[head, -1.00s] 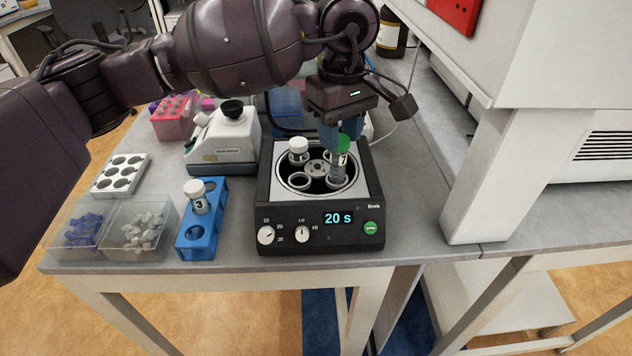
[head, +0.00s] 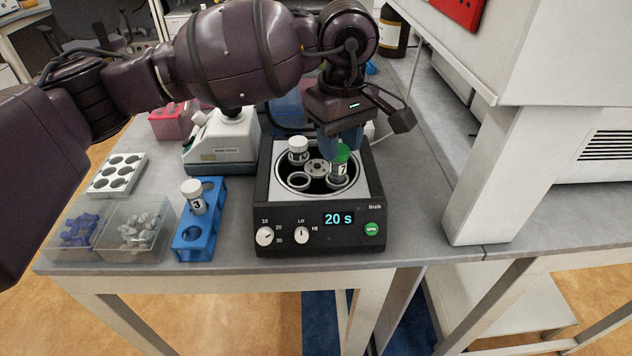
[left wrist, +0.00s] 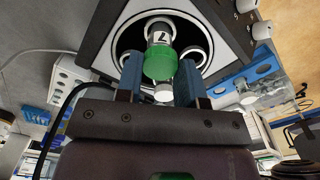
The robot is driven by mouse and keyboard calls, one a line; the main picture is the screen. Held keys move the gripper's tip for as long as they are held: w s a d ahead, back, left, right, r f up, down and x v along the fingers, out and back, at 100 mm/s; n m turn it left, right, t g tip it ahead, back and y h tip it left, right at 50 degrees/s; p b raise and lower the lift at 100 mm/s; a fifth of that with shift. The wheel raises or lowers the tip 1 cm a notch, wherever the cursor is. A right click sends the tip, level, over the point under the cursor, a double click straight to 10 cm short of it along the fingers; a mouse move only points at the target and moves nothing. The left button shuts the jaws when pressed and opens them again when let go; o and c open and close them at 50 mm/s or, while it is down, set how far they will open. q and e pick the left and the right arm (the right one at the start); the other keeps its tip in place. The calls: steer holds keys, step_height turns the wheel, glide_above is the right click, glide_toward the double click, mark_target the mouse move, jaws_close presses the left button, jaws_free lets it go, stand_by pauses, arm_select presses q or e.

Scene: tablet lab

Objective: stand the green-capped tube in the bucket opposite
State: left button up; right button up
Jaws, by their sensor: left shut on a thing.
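The green-capped tube (head: 341,169), labelled 7, is upright at the front-right bucket (head: 335,182) of the centrifuge (head: 262,205). Its lower part is hidden inside that bucket's rim. My left gripper (head: 341,144) is above it, its blue fingers shut on the green cap. In the left wrist view the green cap (left wrist: 160,64) sits between the two fingertips. A white-capped tube (head: 298,147) stands in the back-left bucket, diagonally across the rotor. The front-left bucket (head: 300,180) looks empty. The back-right bucket is hidden behind the gripper. My right gripper is not in view.
A blue rack (head: 190,240) holds a white-capped tube (head: 194,197) labelled 3. Clear bins (head: 137,229) of caps, a grey rack (head: 117,175) and a white instrument (head: 222,140) stand to the left. A large white machine (head: 500,185) stands right of the centrifuge.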

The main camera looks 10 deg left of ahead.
arm_select(q)
steer(key=shift+f+b, duration=0.5)
steer(key=shift+f, duration=0.85)
steer(key=o, duration=0.8)
steer(key=shift+o, duration=0.2)
